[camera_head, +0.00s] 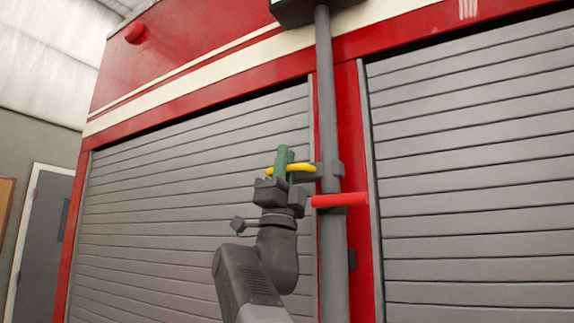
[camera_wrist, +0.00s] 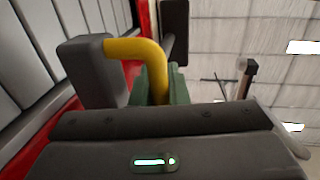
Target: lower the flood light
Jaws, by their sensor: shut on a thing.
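The flood light's grey mast (camera_head: 326,120) stands upright in front of the red truck side, with the dark lamp housing (camera_head: 306,8) at its top, cut by the upper edge. A yellow handle (camera_head: 305,168) sticks out left from a grey clamp block on the mast. My gripper (camera_head: 284,165), with green fingers, is shut on the yellow handle. In the wrist view the yellow handle (camera_wrist: 140,50) bends from a grey block (camera_wrist: 88,62) down between the green fingers (camera_wrist: 160,88).
Grey roller shutters (camera_head: 200,190) lie close behind the mast on both sides. A red light (camera_head: 135,32) sits high on the truck. A grey door (camera_head: 45,240) is at the far left.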

